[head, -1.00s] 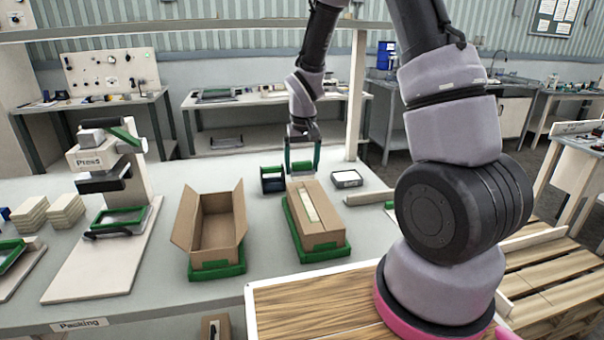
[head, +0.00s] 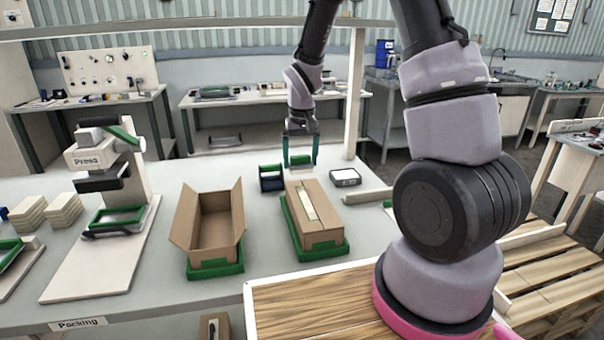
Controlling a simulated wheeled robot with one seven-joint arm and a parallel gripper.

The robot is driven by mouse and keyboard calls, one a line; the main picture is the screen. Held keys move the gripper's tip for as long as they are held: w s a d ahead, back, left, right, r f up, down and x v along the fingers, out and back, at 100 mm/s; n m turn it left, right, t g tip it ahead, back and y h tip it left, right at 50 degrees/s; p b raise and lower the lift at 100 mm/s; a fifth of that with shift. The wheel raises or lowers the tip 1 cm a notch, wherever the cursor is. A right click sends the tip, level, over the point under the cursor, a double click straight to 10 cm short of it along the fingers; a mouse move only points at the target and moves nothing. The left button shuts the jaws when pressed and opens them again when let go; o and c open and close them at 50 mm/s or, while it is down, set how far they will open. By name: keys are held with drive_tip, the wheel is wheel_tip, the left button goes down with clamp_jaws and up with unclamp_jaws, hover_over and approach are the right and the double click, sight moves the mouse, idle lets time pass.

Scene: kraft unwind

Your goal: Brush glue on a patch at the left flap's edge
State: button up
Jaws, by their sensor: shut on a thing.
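A brown carton (head: 325,234) with folded-in top flaps sits in a green cradle (head: 325,254) at mid-table. A pale strip (head: 304,203) runs along its top between the flaps; the left flap (head: 293,205) is the narrow part beside it. My gripper (head: 301,165) is above the carton's far end, pointing down, shut on a small green-topped thing (head: 301,159), apparently the glue brush. Its lower end is close to the carton's far edge; I cannot tell whether it touches. No glue patch can be made out.
An open empty carton (head: 213,222) stands in another green cradle to the left. A dark green holder (head: 271,179) stands behind the carton, and a black-rimmed tray (head: 345,178) to its right. A press (head: 105,170) stands further left.

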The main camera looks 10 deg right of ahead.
sight(301, 173)
drive_tip(key=shift+s+f, duration=0.1)
drive_tip(key=shift+f, duration=2.4)
drive_tip(key=shift+f, duration=0.45)
drive_tip(key=shift+s+a, duration=0.1)
drive_tip(key=shift+s, duration=7.15)
drive_tip(key=shift+w, duration=4.25)
